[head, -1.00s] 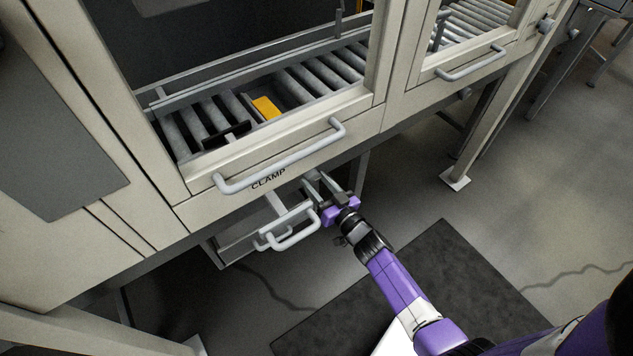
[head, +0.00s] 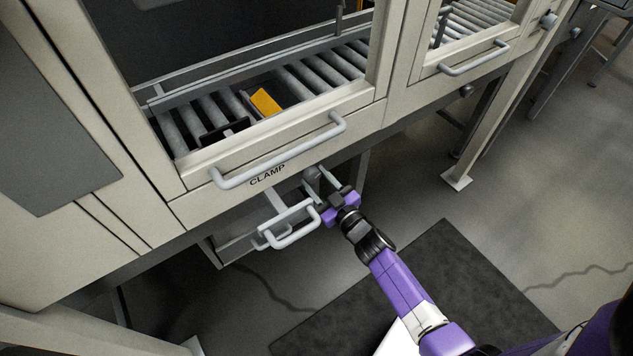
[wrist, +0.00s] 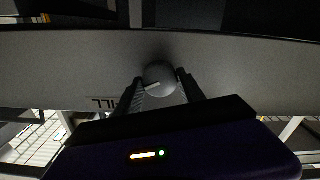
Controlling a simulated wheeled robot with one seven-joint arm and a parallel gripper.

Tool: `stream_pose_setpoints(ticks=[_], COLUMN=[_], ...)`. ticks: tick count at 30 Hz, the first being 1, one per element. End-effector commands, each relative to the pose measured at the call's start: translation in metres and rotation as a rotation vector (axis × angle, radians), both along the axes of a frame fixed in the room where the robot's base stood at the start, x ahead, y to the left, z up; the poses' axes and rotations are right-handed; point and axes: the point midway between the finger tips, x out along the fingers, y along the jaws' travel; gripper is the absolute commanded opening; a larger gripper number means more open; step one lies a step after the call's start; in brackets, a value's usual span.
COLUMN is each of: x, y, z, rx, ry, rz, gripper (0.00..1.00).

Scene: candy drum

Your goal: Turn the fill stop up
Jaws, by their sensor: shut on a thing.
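The fill stop, a round grey knob (wrist: 160,78) with a white pointer line, sits on a pale grey panel in the wrist view. My gripper (wrist: 161,82) has one dark finger on each side of it and is shut on it. The pointer line slants, its left end lower. Part of a printed label, partly hidden by a finger, shows left of the knob. In the head view my gripper (head: 319,178) is under the machine's front edge, below and right of the CLAMP lettering, and largely hides the knob.
An open drawer with a pale handle (head: 292,238) is just left of my gripper. A long door handle (head: 280,158) runs above. Rollers with a yellow block (head: 265,102) lie behind the door opening. A dark mat (head: 440,290) covers the floor below.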

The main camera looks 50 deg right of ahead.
Motion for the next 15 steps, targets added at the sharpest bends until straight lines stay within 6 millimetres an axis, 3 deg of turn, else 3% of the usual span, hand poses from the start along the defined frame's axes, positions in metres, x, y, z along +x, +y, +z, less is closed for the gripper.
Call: stream_pose_setpoints(ticks=[15], x=[-0.0001], y=[0.0012], z=[-0.003], rx=[-0.474], ry=[0.136], rz=[0.001], gripper=[0.06])
